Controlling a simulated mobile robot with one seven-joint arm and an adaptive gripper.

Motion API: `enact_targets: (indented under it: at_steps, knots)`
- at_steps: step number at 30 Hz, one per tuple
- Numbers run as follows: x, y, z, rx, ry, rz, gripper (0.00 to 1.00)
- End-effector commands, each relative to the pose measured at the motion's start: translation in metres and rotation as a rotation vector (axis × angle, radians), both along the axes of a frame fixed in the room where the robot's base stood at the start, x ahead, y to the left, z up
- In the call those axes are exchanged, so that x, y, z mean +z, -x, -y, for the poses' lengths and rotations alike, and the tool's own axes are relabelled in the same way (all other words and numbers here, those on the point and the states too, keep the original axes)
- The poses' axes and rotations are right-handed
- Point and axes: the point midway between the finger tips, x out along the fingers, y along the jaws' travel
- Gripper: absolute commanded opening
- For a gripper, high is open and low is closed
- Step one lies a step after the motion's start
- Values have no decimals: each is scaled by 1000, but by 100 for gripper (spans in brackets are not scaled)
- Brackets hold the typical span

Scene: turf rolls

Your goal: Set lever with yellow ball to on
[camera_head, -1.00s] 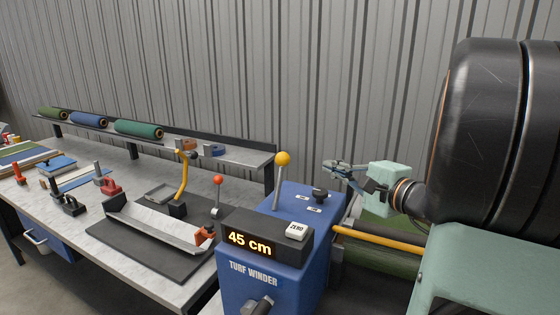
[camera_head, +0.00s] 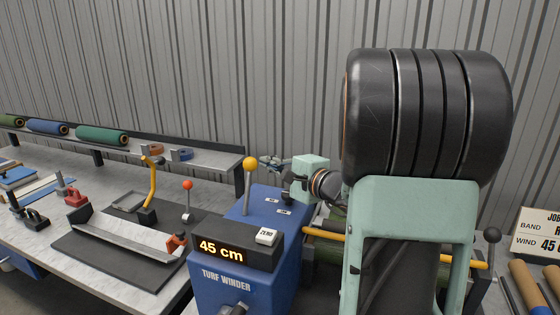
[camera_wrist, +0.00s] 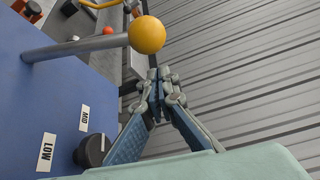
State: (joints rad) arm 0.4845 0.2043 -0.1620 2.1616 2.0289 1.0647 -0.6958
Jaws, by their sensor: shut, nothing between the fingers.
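The lever with the yellow ball (camera_head: 250,164) stands up from the blue turf winder (camera_head: 238,287) on a grey shaft. In the wrist view the yellow ball (camera_wrist: 147,34) is large, just beyond my fingertips, with its shaft running left to the blue panel. My gripper (camera_head: 266,162) is to the right of the ball in the head view, at about ball height. In the wrist view my gripper (camera_wrist: 157,78) has its fingertips together with nothing between them. Contact with the ball cannot be told. No on or off marking is readable at the lever.
The winder's display (camera_head: 224,248) reads 45 cm, beside a ZERO button (camera_head: 267,236). A black knob (camera_wrist: 92,150) sits near LOW and MID labels. A red-ball lever (camera_head: 188,186) and yellow handle (camera_head: 152,180) stand on the bench at left. A yellow bar (camera_head: 325,235) runs right.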

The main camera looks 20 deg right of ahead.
Motion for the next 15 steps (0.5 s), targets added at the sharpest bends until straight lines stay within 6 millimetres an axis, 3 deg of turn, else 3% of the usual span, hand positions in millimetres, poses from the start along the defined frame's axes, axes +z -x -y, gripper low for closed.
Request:
enact_targets:
  at_steps: [6, 15]
  knots:
    - [5, 11, -15, 0, 1, 1, 0]
    - [4, 12, -17, 0, 1, 1, 0]
